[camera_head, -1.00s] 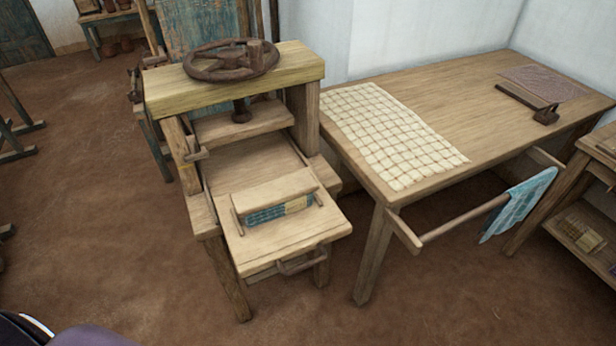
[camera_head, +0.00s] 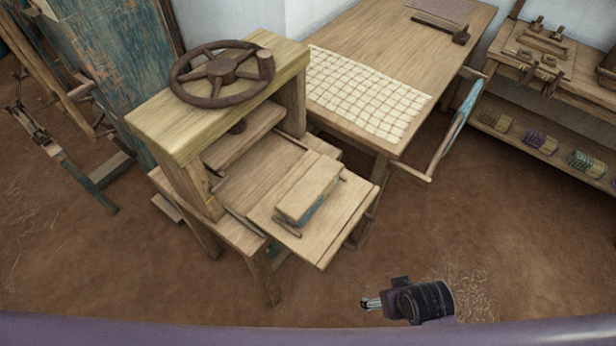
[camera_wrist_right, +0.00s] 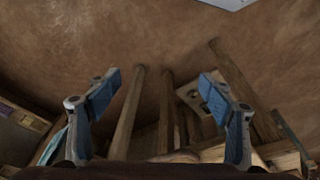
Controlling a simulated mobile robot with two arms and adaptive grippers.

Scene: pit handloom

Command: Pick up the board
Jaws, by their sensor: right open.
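A small pale wooden board (camera_head: 308,186) lies on a folded blue cloth (camera_head: 318,212) on the pulled-out tray (camera_head: 345,225) of a wooden screw press (camera_head: 190,125). Most of the cloth is hidden under the board. My right gripper (camera_head: 369,303) is low in the head view, in front of and to the right of the tray, apart from the board. In the right wrist view its two blue-padded fingers (camera_wrist_right: 160,88) stand wide apart with nothing between them. The board cannot be made out in that view. My left gripper is not in view.
A dark handwheel (camera_head: 222,73) tops the press. A table (camera_head: 400,45) with a checked cloth (camera_head: 365,92) stands behind right, with a side rail (camera_head: 412,175). Shelves (camera_head: 560,145) stand at far right. The brown floor (camera_head: 480,220) is open in front.

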